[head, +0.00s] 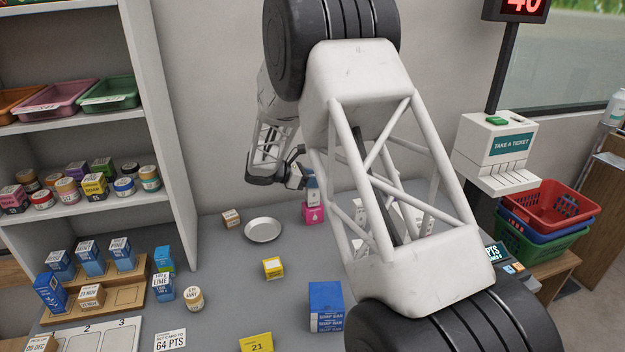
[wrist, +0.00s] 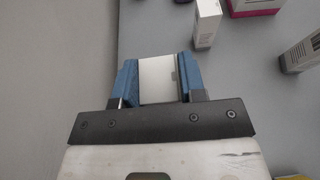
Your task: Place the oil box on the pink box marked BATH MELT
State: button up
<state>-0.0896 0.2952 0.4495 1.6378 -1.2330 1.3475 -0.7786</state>
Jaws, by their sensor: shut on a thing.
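My gripper (wrist: 158,82) is shut on a small pale box (wrist: 158,78), held between its blue fingers; I take it for the oil box, but no name can be read on it. In the head view my gripper (head: 302,178) is at the back of the counter, and part of the held box (head: 313,196) shows just over the pink box (head: 314,215). Whether the two touch cannot be told from there. In the wrist view a pink-edged box (wrist: 254,10) lies at the top right, apart from the held box.
A white box (wrist: 207,24) and another white box (wrist: 302,52) stand right of my gripper in the wrist view. On the counter are a round metal dish (head: 263,230), a small brown box (head: 231,218), a yellow box (head: 273,268) and a blue box (head: 326,306). My arm hides the counter's right part.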

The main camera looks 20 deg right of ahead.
jog(key=o, duration=0.9)
jog(key=shift+f, duration=0.1)
jog(key=v, duration=1.2)
dwell(0.5)
